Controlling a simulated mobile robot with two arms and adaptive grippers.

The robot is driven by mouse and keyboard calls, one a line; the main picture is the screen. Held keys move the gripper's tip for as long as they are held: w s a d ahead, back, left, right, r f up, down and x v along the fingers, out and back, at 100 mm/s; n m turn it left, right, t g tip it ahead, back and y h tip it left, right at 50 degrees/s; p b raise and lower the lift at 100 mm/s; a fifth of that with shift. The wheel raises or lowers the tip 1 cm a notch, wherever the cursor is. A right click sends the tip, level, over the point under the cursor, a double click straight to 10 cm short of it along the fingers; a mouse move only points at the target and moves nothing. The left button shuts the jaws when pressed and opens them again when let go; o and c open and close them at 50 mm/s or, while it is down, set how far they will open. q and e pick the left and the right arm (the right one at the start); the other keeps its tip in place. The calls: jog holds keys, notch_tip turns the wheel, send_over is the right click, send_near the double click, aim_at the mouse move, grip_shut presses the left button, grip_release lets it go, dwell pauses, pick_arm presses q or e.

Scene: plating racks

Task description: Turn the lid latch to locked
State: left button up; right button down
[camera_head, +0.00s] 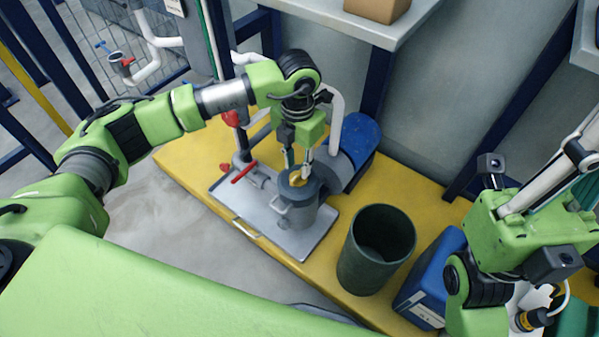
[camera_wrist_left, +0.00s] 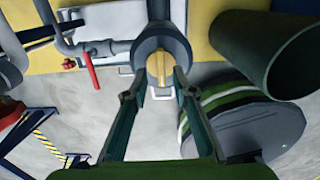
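A grey lidded canister (camera_head: 294,212) stands upright on a metal tray with a drain. On its round lid (camera_wrist_left: 143,49) is a yellow latch (camera_wrist_left: 158,70), which also shows in the head view (camera_head: 297,180). My left gripper (camera_head: 298,166) points down at the lid from above. In the left wrist view its two fingers (camera_wrist_left: 160,78) are apart, one on each side of the latch. A gap seems to show beside the latch; contact cannot be told. My right arm is at the right of the head view, with its fingers out of view.
The metal tray (camera_head: 238,206) sits on a yellow platform (camera_head: 188,152). A dark green open bin (camera_head: 377,250) stands right of the canister, with a blue container (camera_head: 432,280) beyond it. Pipes with a red valve handle (camera_head: 244,172) stand close on the left. A blue rounded object (camera_head: 362,138) is behind.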

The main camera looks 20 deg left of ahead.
aim_at(299, 173)
pick_arm(q)
jog(key=shift+f+b, duration=0.4)
jog(key=shift+f, duration=1.15)
jog(key=shift+d, duration=0.1)
grip_shut()
